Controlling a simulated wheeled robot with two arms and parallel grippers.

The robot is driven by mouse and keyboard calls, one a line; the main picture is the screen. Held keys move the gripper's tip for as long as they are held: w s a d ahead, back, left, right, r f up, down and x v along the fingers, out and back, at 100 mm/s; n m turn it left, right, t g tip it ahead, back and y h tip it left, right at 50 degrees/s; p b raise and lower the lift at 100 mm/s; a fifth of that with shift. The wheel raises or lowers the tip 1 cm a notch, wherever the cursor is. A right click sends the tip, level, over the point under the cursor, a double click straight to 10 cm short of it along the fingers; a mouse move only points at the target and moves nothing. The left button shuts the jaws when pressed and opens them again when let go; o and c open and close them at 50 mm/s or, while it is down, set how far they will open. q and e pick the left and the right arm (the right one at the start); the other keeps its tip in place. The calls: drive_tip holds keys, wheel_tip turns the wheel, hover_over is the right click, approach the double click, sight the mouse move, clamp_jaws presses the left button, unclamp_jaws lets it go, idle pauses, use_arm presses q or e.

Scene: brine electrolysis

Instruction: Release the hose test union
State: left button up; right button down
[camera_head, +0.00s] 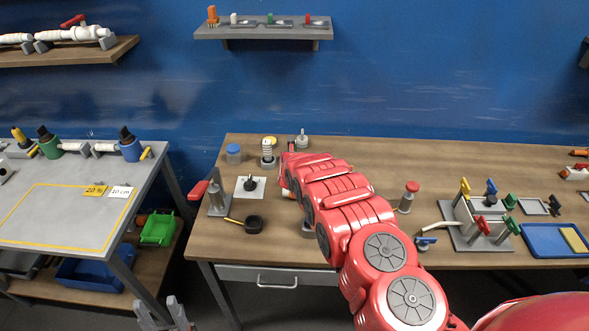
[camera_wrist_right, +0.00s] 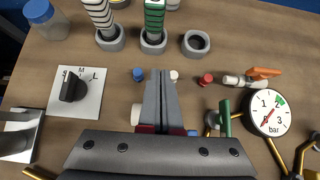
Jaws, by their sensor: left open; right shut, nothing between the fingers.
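My right gripper (camera_wrist_right: 160,74) is shut and empty in the right wrist view, its grey fingers pointing down over the brown bench. Small blue (camera_wrist_right: 138,74) and white (camera_wrist_right: 174,74) caps lie either side of the fingertips. A white round end (camera_wrist_right: 137,113) and red and blue bits show beside and under the fingers; most of this is hidden, and I cannot tell whether it is the union. A pressure gauge (camera_wrist_right: 268,112) in bar stands to the right, by a green lever (camera_wrist_right: 224,116). My left gripper (camera_head: 166,312) is open and empty at the bottom of the head view, off the bench.
An S/M/L dial (camera_wrist_right: 72,88) is at left. My right arm hides the bench's middle in the head view.

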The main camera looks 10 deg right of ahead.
drive_tip(key=shift+w+d, duration=0.1)
drive_tip(key=shift+w, duration=0.15)
idle(0.6)
